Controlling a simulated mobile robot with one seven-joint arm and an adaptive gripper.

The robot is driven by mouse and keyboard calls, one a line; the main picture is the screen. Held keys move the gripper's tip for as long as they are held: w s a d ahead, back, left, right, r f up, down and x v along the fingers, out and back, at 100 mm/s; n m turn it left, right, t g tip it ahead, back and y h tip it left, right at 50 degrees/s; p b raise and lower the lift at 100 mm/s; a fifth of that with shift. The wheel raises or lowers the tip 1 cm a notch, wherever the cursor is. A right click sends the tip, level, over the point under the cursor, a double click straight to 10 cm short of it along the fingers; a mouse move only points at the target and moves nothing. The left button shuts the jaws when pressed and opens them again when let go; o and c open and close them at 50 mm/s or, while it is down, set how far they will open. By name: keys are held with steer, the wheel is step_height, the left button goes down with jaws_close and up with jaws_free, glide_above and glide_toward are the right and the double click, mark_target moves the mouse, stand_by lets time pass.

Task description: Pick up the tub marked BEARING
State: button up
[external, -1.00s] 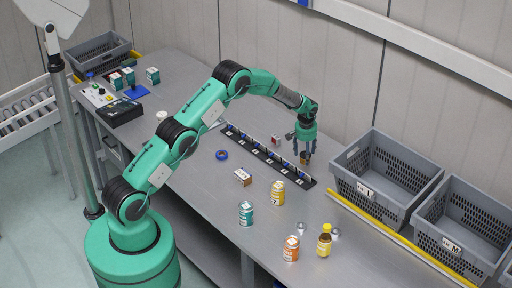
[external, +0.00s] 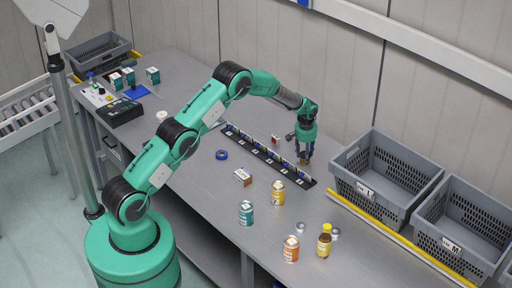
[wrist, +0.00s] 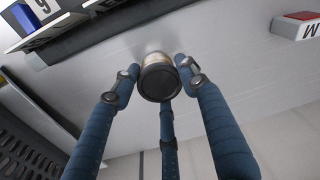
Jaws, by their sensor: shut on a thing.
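My gripper (external: 305,152) points down at the table near the right end of the black label rail (external: 266,157). In the wrist view its blue fingers (wrist: 160,84) are shut around a small round tub (wrist: 159,77) with a black end and a pale metallic side. The tub also shows between the fingers in the external view (external: 304,161). No lettering on it is readable, so I cannot tell whether it says BEARING. I cannot tell whether it still touches the table.
A small red-and-white box (external: 275,140) stands just left of my gripper. Grey crates (external: 376,201) line the right side behind a yellow strip.

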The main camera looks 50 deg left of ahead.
steer(key=shift+r, duration=0.1)
steer(key=shift+r, duration=4.95)
